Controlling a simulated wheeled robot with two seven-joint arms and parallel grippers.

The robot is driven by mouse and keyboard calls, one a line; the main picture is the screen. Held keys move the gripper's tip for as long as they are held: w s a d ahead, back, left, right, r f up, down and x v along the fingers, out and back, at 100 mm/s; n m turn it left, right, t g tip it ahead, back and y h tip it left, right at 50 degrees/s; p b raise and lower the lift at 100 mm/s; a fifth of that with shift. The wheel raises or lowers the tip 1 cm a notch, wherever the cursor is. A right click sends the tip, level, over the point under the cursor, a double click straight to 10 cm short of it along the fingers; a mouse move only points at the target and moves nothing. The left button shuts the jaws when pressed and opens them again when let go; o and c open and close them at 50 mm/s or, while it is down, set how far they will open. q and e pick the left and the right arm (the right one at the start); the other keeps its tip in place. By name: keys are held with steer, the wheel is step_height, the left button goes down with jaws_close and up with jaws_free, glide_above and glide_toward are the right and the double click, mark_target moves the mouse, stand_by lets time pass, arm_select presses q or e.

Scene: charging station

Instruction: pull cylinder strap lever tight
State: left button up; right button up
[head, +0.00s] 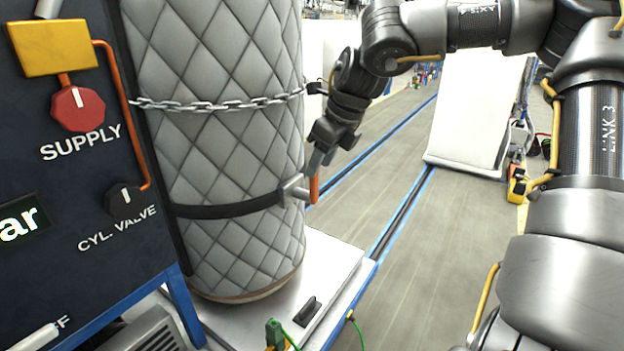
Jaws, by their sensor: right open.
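A large cylinder (215,130) in a grey quilted cover stands upright on a white platform, beside a dark panel. A black strap (228,209) runs around its lower half to a metal buckle (293,189) at the right side. An orange lever (314,188) stands about upright just right of the buckle. My right gripper (316,166) comes down from above, with its fingers just above and beside the lever and buckle. It is open. I cannot tell if the fingers touch the lever. My left gripper is not in view.
A chain (215,105) crosses the cylinder above the strap. The dark panel (75,170) at left bears a red supply knob (77,108) and a black cylinder valve knob (125,202). The white platform (335,262) has a green clip (274,335) at its front.

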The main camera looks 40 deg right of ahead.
mark_target(311, 182)
steer(key=x, duration=0.2)
steer(key=p+x, duration=0.1)
steer(key=x, duration=0.1)
steer(key=shift+w+d+r, duration=0.15)
steer(key=shift+w, duration=0.15)
steer(key=shift+x, duration=1)
steer(key=shift+s+d+f+p, duration=0.15)
steer(key=shift+f+p, duration=0.2)
steer(key=shift+f, duration=0.15)
steer(key=shift+w+f, duration=0.2)
steer(key=shift+w, duration=0.05)
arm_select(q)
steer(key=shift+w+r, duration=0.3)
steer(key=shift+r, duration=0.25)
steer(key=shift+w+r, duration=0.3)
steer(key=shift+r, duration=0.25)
arm_select(e)
steer(key=shift+s+r, duration=0.1)
jaws_close()
